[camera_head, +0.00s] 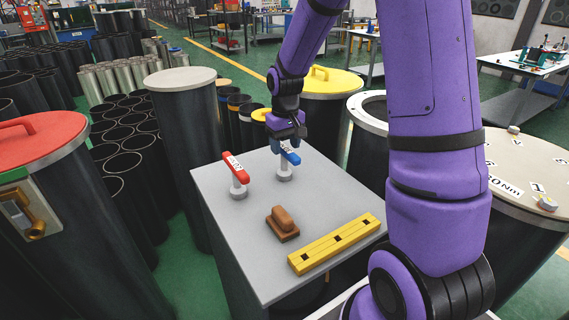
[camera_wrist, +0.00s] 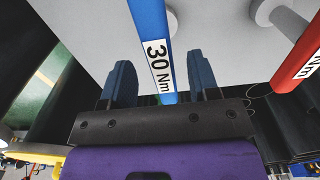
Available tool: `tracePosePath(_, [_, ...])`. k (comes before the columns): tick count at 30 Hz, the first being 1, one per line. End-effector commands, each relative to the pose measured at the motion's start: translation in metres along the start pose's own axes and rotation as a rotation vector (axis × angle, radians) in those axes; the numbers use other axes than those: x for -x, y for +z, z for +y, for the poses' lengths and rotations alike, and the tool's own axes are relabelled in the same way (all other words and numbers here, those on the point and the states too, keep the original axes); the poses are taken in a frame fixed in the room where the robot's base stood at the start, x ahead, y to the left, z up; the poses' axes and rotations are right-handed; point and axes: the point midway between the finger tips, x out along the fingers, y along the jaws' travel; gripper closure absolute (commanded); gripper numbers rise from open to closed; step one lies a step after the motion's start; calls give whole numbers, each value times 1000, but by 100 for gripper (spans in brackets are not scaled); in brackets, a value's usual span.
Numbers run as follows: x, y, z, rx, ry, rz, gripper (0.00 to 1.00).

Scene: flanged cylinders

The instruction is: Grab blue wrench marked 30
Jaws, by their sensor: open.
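The blue wrench (camera_head: 290,155) rests on a round light-grey stand at the back of the grey table. In the wrist view the blue wrench (camera_wrist: 151,38) carries a white label reading "30 Nm". My gripper (camera_head: 290,138) is just above and behind the wrench's end. In the wrist view my gripper (camera_wrist: 163,85) is open, with one dark finger on each side of the labelled end. I cannot tell whether either finger touches it. A red wrench (camera_head: 236,167) sits on its own stand to the left; it also shows at the right of the wrist view (camera_wrist: 301,58).
On the grey table (camera_head: 238,262) lie a brown block (camera_head: 283,223) and a yellow bar (camera_head: 335,244) near the front. Lidded cylinders stand around it: grey-topped (camera_head: 182,80), yellow-topped (camera_head: 330,83) and red-topped (camera_head: 38,140). The table's left front is clear.

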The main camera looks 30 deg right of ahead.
Motion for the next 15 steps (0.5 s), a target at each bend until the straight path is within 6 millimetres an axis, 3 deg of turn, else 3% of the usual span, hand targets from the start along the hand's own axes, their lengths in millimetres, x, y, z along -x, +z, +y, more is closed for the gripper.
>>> tracePosePath(7, [-35,-2,-1,0,-1,-3,45])
tracePosePath(15, [-44,-3,-1,0,0,0,45])
